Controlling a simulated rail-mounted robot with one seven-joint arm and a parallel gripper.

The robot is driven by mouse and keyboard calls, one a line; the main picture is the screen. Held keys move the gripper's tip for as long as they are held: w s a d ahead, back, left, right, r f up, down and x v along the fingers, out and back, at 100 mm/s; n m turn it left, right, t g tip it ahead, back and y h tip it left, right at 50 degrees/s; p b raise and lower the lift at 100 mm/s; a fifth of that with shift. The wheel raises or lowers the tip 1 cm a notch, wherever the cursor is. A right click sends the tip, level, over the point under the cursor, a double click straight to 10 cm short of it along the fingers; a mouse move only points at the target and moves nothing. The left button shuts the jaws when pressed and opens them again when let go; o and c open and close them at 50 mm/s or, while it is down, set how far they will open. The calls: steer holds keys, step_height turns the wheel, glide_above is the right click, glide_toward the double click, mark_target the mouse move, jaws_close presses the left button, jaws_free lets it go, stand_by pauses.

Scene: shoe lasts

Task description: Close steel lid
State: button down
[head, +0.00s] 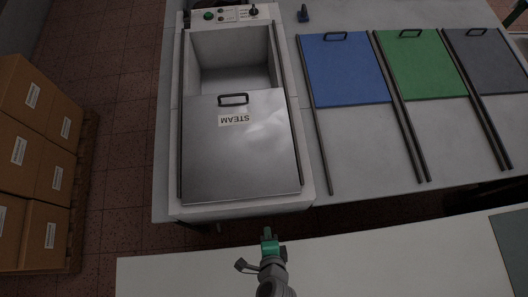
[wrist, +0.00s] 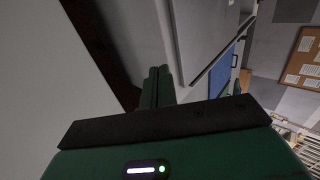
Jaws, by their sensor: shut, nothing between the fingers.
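The steel lid (head: 238,160) is a flat silvery sliding plate with a black handle (head: 233,99) at its far edge and a label reading STEAM. It covers the near part of the steam box (head: 305,190); the far part is open, showing an empty pale cavity (head: 232,60). Dark rails run along both sides of the box. My gripper (head: 267,235) is green and shut, in front of the box's near edge and apart from the lid. In the wrist view my gripper's fingers (wrist: 158,80) are together with nothing between them.
A blue panel (head: 346,72), a green panel (head: 421,65) and a grey panel (head: 485,62) with handles lie on rails to the right. A control panel (head: 230,14) is behind the box. A white counter (head: 180,270) is nearest. Cartons (head: 45,110) stand at left.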

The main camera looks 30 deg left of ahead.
steer(key=shift+w+a+f+p, duration=0.1)
steer(key=shift+w+a+f, duration=0.85)
steer(key=shift+w, duration=0.5)
steer(key=shift+w+a+f+p, duration=0.1)
steer(key=shift+w+a+f, duration=0.85)
steer(key=shift+w, duration=0.5)
steer(key=shift+w+a+f+p, duration=0.1)
steer(key=shift+w+a+f, duration=0.85)
steer(key=shift+w, duration=0.5)
